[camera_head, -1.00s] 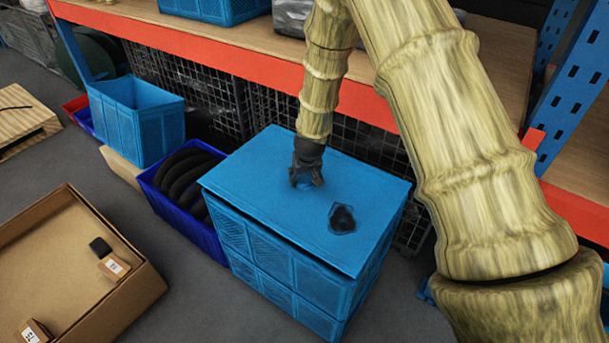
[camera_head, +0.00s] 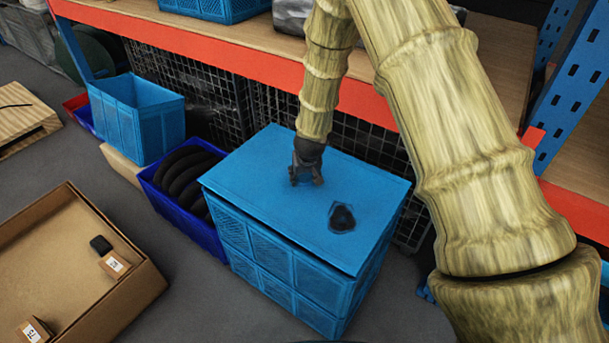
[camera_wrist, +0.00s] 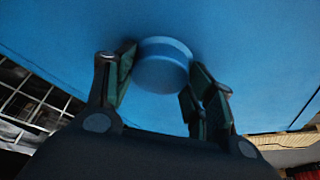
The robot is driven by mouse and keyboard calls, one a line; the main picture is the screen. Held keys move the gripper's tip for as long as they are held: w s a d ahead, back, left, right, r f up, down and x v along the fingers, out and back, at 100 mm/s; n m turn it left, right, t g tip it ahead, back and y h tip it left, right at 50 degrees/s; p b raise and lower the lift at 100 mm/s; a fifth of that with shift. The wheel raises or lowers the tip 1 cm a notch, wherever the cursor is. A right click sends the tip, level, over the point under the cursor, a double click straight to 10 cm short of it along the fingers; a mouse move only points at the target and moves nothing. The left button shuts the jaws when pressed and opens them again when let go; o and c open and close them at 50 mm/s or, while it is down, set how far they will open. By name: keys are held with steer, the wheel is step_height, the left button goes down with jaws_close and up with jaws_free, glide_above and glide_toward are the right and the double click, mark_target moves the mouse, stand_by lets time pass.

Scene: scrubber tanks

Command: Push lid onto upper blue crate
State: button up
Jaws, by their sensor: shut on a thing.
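The blue lid (camera_head: 270,190) lies over the upper blue crate (camera_head: 262,250), which is stacked on a lower blue crate (camera_head: 290,300). A thin dark gap shows under the lid along its front edge. A dark patch (camera_head: 342,217) is on the lid, right of my gripper. The inside of the upper crate is hidden.
A dark blue bin (camera_head: 205,232) with black rings stands close left of the crates. An open blue crate (camera_head: 140,120) is farther left. The orange shelf beam (camera_head: 250,70) runs behind. A cardboard box (camera_head: 75,260) lies front left, with grey floor between.

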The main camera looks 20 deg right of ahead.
steer(key=shift+f, duration=1.45)
stand_by(2.0)
steer(key=o, duration=1.6)
steer(key=shift+o, duration=0.4)
steer(key=o, duration=0.4)
steer(key=shift+r, duration=0.1)
steer(key=shift+r+p, duration=2.55)
steer(key=shift+r, duration=0.9)
